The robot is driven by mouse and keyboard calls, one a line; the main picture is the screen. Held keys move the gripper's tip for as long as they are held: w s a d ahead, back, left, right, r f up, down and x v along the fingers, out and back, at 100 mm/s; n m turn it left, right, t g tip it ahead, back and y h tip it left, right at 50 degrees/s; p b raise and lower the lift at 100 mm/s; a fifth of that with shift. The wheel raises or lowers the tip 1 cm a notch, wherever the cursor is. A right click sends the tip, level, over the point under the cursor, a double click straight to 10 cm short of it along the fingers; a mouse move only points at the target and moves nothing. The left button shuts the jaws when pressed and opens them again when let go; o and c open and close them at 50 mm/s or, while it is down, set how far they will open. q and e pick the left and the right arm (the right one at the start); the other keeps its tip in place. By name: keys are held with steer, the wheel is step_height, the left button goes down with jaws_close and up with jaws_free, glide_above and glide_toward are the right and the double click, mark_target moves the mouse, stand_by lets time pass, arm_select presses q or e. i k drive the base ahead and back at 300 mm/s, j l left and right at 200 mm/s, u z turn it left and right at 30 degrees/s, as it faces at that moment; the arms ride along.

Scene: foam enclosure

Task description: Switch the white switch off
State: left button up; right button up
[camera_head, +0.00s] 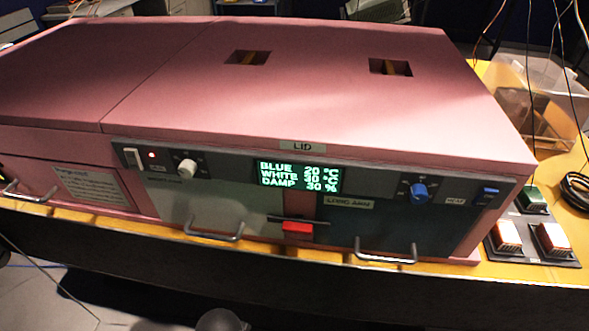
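The white switch (132,157) is a small rocker at the left end of the grey control panel (228,171) on the front of a pink foam enclosure (300,85). A small red light (152,155) glows just right of it. A white knob (187,168) sits further right on the same panel. I cannot tell from this distance which way the switch is tilted. Neither of my grippers shows in the head view.
A lit display (299,176) reads BLUE 20, WHITE 30 or 40, DAMP 30. A blue knob (418,192) and blue switch (487,194) are right of it. Metal handles (214,237) and a red latch (297,228) project from the front.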

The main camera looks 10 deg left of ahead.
mark_target(131, 156)
steer(key=u, duration=1.25)
